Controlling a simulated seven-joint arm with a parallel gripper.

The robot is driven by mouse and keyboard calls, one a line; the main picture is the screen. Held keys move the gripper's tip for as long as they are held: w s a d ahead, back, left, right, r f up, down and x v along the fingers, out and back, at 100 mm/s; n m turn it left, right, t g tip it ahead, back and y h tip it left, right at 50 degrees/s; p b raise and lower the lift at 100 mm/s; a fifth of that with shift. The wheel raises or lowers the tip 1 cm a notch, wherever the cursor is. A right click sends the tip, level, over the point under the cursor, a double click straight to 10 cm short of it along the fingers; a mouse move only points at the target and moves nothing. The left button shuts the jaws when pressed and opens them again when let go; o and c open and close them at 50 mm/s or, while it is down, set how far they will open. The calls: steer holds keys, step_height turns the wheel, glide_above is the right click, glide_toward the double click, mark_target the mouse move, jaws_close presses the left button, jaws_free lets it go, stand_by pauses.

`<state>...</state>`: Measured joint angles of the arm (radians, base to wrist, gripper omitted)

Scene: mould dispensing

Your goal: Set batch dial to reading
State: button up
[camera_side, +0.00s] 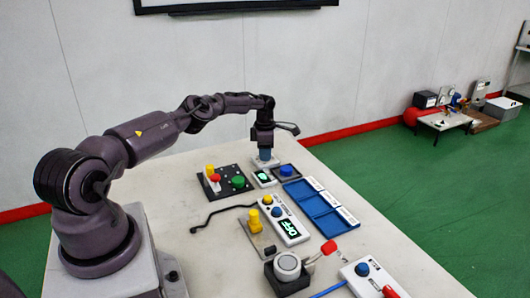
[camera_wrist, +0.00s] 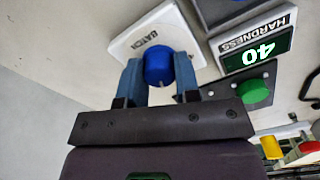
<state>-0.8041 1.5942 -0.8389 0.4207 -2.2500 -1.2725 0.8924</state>
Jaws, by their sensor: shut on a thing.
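The batch dial is a white plate (camera_wrist: 125,42) lettered BATCH with a round blue knob (camera_wrist: 158,66) that has a small pale mark on its edge. My gripper (camera_wrist: 158,78) has one finger on each side of the knob and is shut on it. In the side view my gripper (camera_side: 265,153) points straight down over the dial's white plate (camera_side: 266,162), and the knob is hidden between the fingers. A display (camera_wrist: 258,54) marked HARDNESS stands beside the dial and seems to show 40 in green. It also appears in the side view (camera_side: 263,176), too small to read.
A black panel (camera_side: 222,185) with red, yellow and green controls is left of the dial. A blue button (camera_side: 287,170) and a blue tray (camera_side: 318,207) are to the right. An OFF display unit (camera_side: 290,229), a round grey knob (camera_side: 287,262) and a red-handled lever (camera_side: 328,247) stand nearer the front.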

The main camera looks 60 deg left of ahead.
steer(key=n, duration=0.3)
steer(key=shift+n, duration=0.4)
steer(key=n, duration=0.4)
steer(key=shift+n, duration=0.3)
steer(key=n, duration=0.4)
steer(key=shift+w, duration=0.1)
steer(key=shift+n, duration=1.7)
steer(key=shift+r, duration=0.1)
steer(key=o, duration=0.9)
step_height(320, 180, up, 13)
steer(key=shift+f, duration=0.1)
